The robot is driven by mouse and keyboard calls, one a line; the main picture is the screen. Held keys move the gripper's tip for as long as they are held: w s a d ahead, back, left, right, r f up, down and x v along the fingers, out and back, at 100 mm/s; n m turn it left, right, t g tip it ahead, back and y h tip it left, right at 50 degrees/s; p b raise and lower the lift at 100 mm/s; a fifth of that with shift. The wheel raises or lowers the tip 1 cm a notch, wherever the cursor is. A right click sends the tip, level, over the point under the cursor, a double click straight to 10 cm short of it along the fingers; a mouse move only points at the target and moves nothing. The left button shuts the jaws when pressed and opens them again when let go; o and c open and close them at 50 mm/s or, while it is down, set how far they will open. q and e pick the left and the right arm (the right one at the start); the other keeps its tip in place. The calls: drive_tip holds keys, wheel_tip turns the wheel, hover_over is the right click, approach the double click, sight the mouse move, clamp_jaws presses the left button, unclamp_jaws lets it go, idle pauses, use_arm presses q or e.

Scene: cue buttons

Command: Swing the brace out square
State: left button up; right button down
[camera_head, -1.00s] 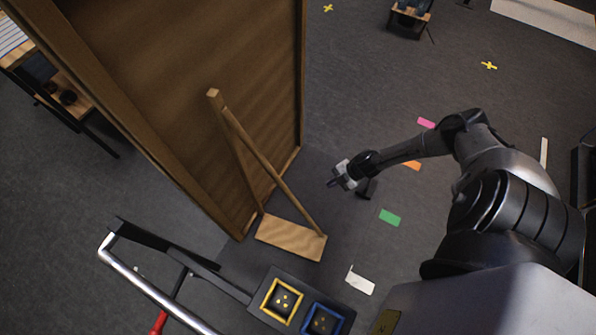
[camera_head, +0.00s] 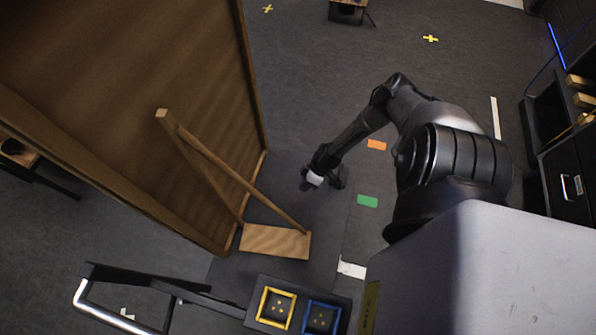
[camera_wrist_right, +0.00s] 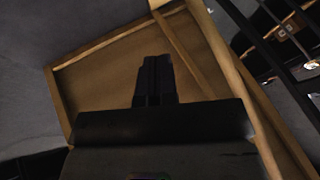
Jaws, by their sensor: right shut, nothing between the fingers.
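The brace (camera_head: 235,178) is a wooden frame with an upright, a sloping strut and a flat foot board (camera_head: 275,241) at floor level. It stands out from the face of a tall wooden panel (camera_head: 130,90) in the head view. My right gripper (camera_head: 308,184) is shut and empty, to the right of the strut and apart from it in the picture. In the right wrist view its closed fingers (camera_wrist_right: 155,78) show dark against a wood surface with pale wooden bars. Their contact with the wood cannot be told there. My left gripper is not in view.
A dark box with a yellow-framed button (camera_head: 276,308) and a blue-framed button (camera_head: 321,319) lies below the foot board. A metal rail (camera_head: 95,308) is at lower left. Green (camera_head: 368,201) and orange (camera_head: 376,145) floor marks lie right.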

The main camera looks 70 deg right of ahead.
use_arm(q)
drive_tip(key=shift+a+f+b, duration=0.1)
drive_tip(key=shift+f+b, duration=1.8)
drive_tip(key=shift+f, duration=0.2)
use_arm(e)
drive_tip(key=w+a+f, duration=0.3)
drive_tip(key=a+f, duration=0.4)
drive_tip(key=a, duration=0.1)
drive_tip(key=shift+w+f, duration=0.2)
drive_tip(key=shift+w, duration=0.05)
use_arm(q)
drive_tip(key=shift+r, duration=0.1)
use_arm(e)
drive_tip(key=shift+a, duration=0.1)
